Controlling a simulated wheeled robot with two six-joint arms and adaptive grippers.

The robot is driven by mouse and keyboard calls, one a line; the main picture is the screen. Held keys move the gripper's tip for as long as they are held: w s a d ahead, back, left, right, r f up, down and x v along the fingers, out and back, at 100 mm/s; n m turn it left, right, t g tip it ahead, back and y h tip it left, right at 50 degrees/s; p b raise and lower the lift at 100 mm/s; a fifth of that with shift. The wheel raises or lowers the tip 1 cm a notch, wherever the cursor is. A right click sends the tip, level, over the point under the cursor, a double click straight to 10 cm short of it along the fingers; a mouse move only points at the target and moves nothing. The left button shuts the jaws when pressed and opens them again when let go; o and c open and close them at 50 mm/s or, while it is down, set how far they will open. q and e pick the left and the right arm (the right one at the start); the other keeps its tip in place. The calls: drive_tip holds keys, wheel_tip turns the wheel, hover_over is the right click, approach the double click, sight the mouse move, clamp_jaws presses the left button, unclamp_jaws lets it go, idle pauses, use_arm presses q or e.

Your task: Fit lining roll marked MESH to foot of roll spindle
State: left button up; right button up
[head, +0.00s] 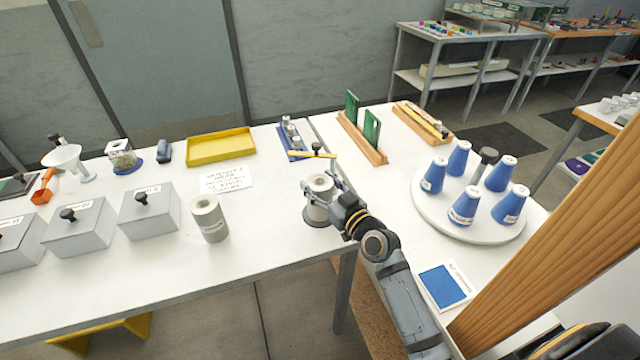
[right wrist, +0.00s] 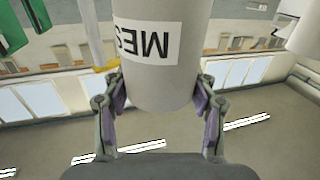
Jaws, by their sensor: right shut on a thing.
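A pale grey lining roll (head: 319,184) is held in my right gripper (head: 330,192) near the front edge of the bench. In the right wrist view the roll (right wrist: 165,75) carries an upside-down label, of which "MES" shows, and the pads grip it from both sides. A round grey foot (head: 314,222) shows just below the roll; it appears to be the spindle's foot. I cannot tell whether the roll is around the spindle or touches the foot. My left gripper is not in view.
Another pale roll (head: 209,222) stands to the left, beside lidded grey boxes (head: 150,212). A yellow tray (head: 221,146) and a blue rack (head: 287,142) lie behind. A round white turntable (head: 425,195) with blue cones is on the right. The bench between the two rolls is clear.

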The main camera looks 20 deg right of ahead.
drive_tip(key=o, duration=1.7)
drive_tip(key=shift+r+p, duration=2.15)
drive_tip(key=shift+r, duration=0.4)
drive_tip(key=shift+f, duration=0.1)
